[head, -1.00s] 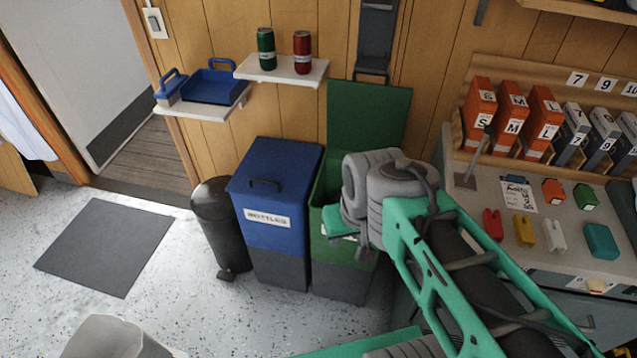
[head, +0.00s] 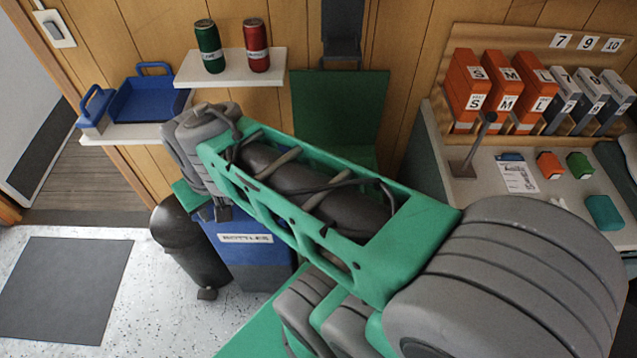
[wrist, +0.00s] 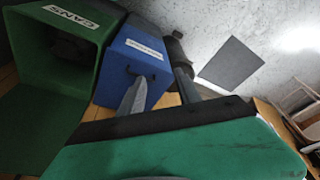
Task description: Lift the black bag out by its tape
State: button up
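In the wrist view the green bin (wrist: 27,52), labelled CANS, stands open. A dark grey shape (wrist: 75,45) shows deep inside it; I cannot tell whether it is the black bag, and no tape is discernible. In the head view my arm covers the bin's body, and only its raised green lid (head: 338,105) shows clearly. My gripper (wrist: 160,76) has its two fingers apart with nothing seen between them. In the wrist view it lies in front of the blue bin (wrist: 118,65), to the right of the green bin's opening.
A black pedal bin (head: 178,240) stands left of the blue bin. A shelf (head: 230,70) with a green and a red can and a lower shelf (head: 125,137) with a blue tray are close to my arm. A worktop (head: 470,195) is on the right; floor is clear at left.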

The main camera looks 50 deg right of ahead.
jog(key=w+d+f+m+g+p, duration=0.1)
jog(key=w+d+f+m+p, duration=0.1)
jog(key=d+m, duration=0.6)
jog(key=w+d+f+m+g+p, duration=0.1)
jog(key=w+d+f+m, duration=0.3)
jog(key=d, duration=0.6)
jog(key=s+d+f+m+p, duration=0.1)
jog(key=s+d+f+m, duration=0.15)
jog(key=d+m, duration=0.2)
jog(key=s+d+f+m+p, duration=0.1)
jog(key=s+d+f+m, duration=0.1)
jog(key=d+f+m, duration=0.3)
jog(key=s+d+f+m+g, duration=0.1)
jog(key=s+d+f+m, duration=0.35)
jog(key=d, duration=0.35)
jog(key=f+b, duration=0.3)
jog(key=f, duration=0.1)
jog(key=f+b, duration=0.3)
jog(key=f, duration=0.1)
jog(key=f+b, duration=0.3)
jog(key=f, duration=0.1)
jog(key=shift+s+a+f, duration=0.2)
jog(key=shift+s, duration=0.1)
jog(key=shift+r, duration=0.1)
grip_shut()
